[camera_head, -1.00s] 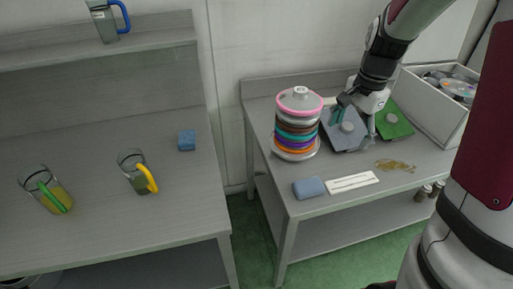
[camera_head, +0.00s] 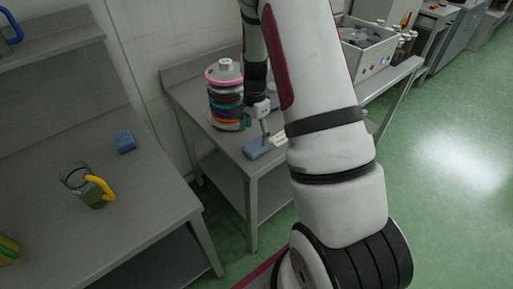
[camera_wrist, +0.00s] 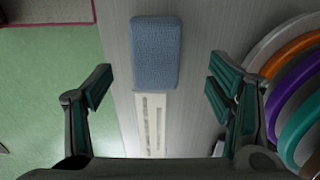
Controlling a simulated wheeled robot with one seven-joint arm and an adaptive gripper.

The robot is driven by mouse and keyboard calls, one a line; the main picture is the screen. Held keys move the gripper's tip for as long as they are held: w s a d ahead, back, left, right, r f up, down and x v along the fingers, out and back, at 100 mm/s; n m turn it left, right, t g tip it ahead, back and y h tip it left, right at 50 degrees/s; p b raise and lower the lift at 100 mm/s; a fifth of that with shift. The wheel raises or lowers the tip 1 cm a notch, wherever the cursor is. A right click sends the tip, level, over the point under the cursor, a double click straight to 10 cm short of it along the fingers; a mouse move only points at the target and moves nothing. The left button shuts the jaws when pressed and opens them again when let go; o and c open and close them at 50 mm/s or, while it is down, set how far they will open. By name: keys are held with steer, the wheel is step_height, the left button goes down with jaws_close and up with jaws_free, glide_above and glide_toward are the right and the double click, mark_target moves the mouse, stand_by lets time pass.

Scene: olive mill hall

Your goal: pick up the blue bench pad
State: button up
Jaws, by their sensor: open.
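In the wrist view the pad (camera_wrist: 156,52) is a blue textured rounded block, seen whole ahead of the fingertips. My gripper (camera_wrist: 160,88) is open and empty, its two teal-padded fingers spread wide to either side of the pad's line. In the head view my gripper (camera_head: 255,122) is just above and behind the pad, partly hidden by my arm. I cannot tell its exact height.
A stack of coloured discs (camera_head: 225,98) stands close beside my gripper. A white label strip (camera_wrist: 152,122) lies next to the pad. A grey bin (camera_head: 366,52) stands further right. On the left bench are another blue block (camera_head: 125,141) and a yellow-handled jug (camera_head: 83,184).

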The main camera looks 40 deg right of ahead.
mark_target(257, 144)
steer(key=shift+s+d+f+p, duration=0.15)
steer(key=shift+f+p, duration=0.1)
steer(key=shift+f, duration=1.2)
steer(key=shift+s+d+f+p, duration=0.1)
steer(key=shift+f+p, duration=0.1)
steer(key=shift+f, duration=1.25)
steer(key=shift+c, duration=0.6)
steer(key=c, duration=0.9)
